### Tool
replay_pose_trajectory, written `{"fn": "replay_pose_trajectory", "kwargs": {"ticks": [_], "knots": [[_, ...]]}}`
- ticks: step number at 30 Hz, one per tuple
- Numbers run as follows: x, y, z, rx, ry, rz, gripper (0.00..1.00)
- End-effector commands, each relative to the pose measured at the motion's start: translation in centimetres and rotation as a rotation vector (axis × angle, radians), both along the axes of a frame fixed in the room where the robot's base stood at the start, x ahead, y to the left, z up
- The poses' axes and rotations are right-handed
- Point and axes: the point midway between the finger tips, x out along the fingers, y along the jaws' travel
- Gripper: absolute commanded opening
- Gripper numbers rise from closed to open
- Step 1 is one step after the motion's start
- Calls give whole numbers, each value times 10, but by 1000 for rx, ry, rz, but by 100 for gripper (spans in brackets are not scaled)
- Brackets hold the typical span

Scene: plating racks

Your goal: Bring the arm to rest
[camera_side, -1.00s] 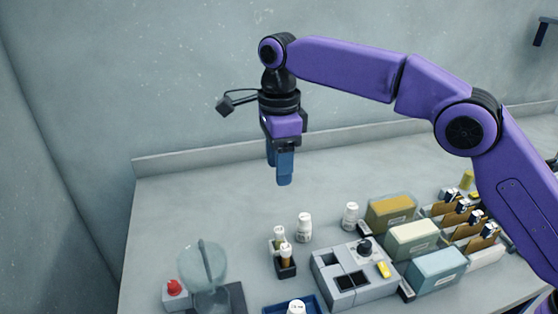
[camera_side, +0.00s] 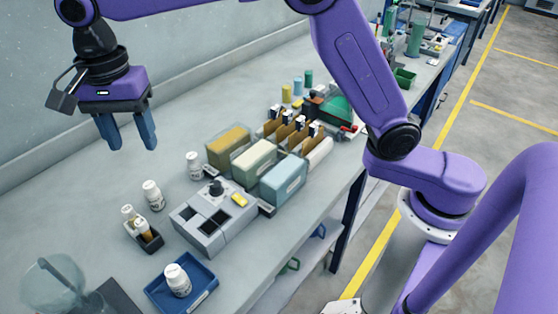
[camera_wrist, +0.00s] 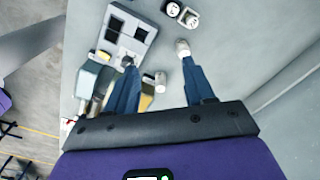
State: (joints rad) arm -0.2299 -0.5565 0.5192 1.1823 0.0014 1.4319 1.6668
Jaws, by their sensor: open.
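My purple arm reaches over the grey bench, with my gripper (camera_side: 133,142) at the upper left of the side view. Its two blue fingers point down, stand apart and hold nothing. It hangs above the bench, clear of the bottles and boxes. In the wrist view my gripper (camera_wrist: 160,66) shows its fingers spread, with bench top and a white bottle (camera_wrist: 161,82) visible between them, lower down.
A grey block with dark wells (camera_side: 214,218) stands mid-bench beside yellow, cream and blue boxes (camera_side: 284,180). White bottles (camera_side: 153,195), a small dark vial rack (camera_side: 150,239) and a blue tray (camera_side: 202,291) with a bottle stand nearer. The bench's back left is clear.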

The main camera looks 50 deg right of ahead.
Motion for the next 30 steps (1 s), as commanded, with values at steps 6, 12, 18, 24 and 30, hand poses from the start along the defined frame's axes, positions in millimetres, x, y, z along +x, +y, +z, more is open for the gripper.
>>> {"fn": "replay_pose_trajectory", "kwargs": {"ticks": [6,12,18,24,30], "knots": [[-47,-48,-1,1,-6,398,53],[-96,-97,-10,2,-13,766,53],[-149,-152,-25,2,-21,1133,53],[-205,-212,-46,0,-28,1499,53],[-253,-263,-68,-2,-36,1808,53]]}}
